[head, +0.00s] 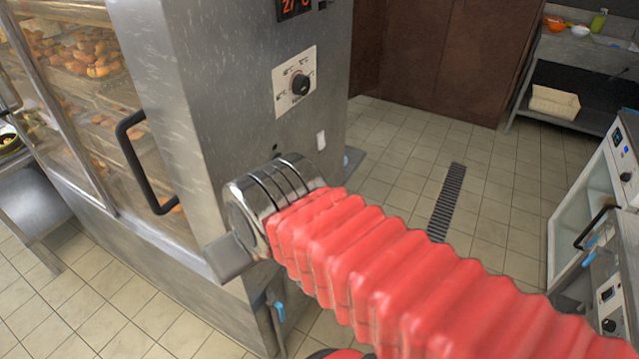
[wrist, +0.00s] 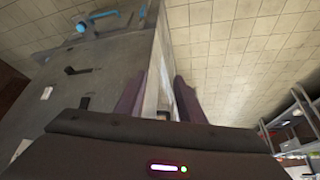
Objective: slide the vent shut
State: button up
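My gripper (wrist: 159,82) shows in the wrist view as two dark purplish fingers with a clear gap between them. It is open, with nothing visibly held. The edge of a steel cabinet (wrist: 107,62) lies beyond and between the fingers. A small black tab (wrist: 83,103) and a dark bar-like piece (wrist: 78,70) show on the cabinet face, left of the fingers. I cannot tell whether either belongs to the vent. In the head view, my red-sleeved arm reaches the front of the cabinet (head: 228,95) and hides part of it. No vent is clearly seen there.
The cabinet has a control knob (head: 300,84), a white switch (head: 320,140) and a black door handle (head: 143,162). A blue lever (head: 279,311) is low on it. An appliance (head: 604,205) stands at right. The tiled floor (head: 400,150) between is open, with a drain grate (head: 447,200).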

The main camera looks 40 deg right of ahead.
jog(key=shift+w, duration=0.1)
jog(key=w+d+f+m+y, duration=1.05)
jog(key=w+d+m, duration=0.45)
jog(key=m, duration=0.3)
jog(key=s+d+f+m+t+h, duration=0.1)
jog(key=d+f+m+t, duration=0.2)
jog(key=d, duration=0.6)
jog(key=s+d+f+m+t+h, duration=0.1)
jog(key=d+f+m+t, duration=0.3)
jog(key=d, duration=0.5)
jog(key=s+d+f+m+t+h, duration=0.1)
jog(key=d+f+m+t+h, duration=0.1)
jog(key=d+f+m+t, duration=0.2)
jog(key=d+m, duration=0.3)
jog(key=d, duration=0.2)
jog(key=shift+s+f, duration=0.2)
jog(key=shift+f, duration=0.15)
jog(key=x, duration=1.3)
jog(key=shift+w, duration=0.45)
